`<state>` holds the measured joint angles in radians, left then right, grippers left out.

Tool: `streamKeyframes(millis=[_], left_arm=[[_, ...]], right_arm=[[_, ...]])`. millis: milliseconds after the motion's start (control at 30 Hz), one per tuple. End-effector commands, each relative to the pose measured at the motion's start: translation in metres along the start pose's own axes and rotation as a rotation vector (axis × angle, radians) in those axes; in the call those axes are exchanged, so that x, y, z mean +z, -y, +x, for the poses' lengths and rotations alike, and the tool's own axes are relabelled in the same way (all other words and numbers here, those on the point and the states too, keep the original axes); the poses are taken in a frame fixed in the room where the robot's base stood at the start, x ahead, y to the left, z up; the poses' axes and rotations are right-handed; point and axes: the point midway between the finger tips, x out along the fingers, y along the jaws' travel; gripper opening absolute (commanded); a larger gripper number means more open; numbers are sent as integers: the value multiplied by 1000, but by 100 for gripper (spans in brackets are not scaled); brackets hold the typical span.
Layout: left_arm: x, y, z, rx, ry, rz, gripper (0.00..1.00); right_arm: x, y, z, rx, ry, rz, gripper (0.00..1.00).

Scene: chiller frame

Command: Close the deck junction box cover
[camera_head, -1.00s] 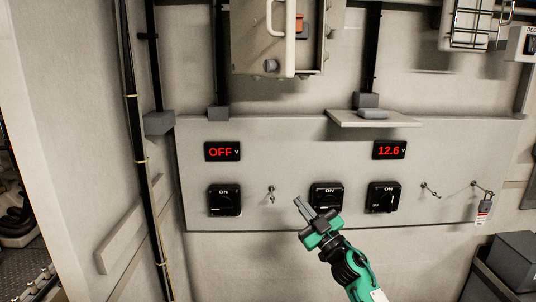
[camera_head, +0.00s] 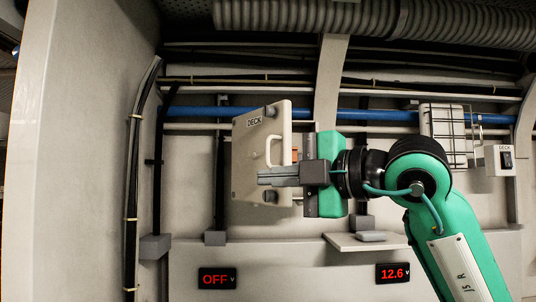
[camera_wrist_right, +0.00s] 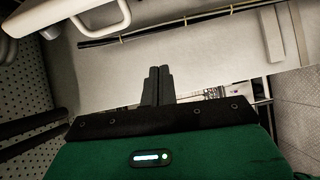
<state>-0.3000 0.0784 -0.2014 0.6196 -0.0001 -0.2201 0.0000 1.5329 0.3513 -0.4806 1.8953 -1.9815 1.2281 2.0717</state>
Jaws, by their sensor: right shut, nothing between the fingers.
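The deck junction box cover (camera_head: 248,150) is a beige panel with a "DECK" label at its top and a white loop handle (camera_head: 274,151) on its right side. It stands swung out from the box (camera_head: 304,132), which is mostly hidden behind my gripper. My right gripper (camera_head: 260,177) is shut and empty, its fingers pointing left across the lower part of the cover, below the handle. I cannot tell whether they touch it. In the right wrist view, the handle (camera_wrist_right: 112,27) shows at the top left, apart from the shut fingers (camera_wrist_right: 157,85). My left gripper is not in view.
Below is a panel with red displays reading OFF (camera_head: 216,279) and 12.6 (camera_head: 393,273). A small shelf (camera_head: 350,243) sits above it. A caged light (camera_head: 443,135) and a "DECK" switch box (camera_head: 499,160) are on the right. Pipes and a corrugated duct (camera_head: 300,17) run overhead.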

Motion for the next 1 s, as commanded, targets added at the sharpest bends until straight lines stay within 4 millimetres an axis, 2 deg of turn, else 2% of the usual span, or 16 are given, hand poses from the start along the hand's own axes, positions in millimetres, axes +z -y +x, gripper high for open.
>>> streamKeyframes(millis=[100, 200, 367, 567, 933, 1000], left_arm=[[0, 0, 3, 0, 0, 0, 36], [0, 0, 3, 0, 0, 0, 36], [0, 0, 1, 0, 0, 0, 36], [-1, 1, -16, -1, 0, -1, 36], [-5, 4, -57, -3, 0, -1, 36], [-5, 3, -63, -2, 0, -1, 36]], right_arm=[[-13, -24, -22, 20, 117, -37, 0], [-18, -36, -34, 39, 183, -43, 0], [-20, -45, -39, 51, 223, -43, 0], [-15, -50, -14, 49, 222, -42, 0], [1, -54, 57, 48, 222, -42, 0], [11, -54, 52, 51, 226, -42, 0]])
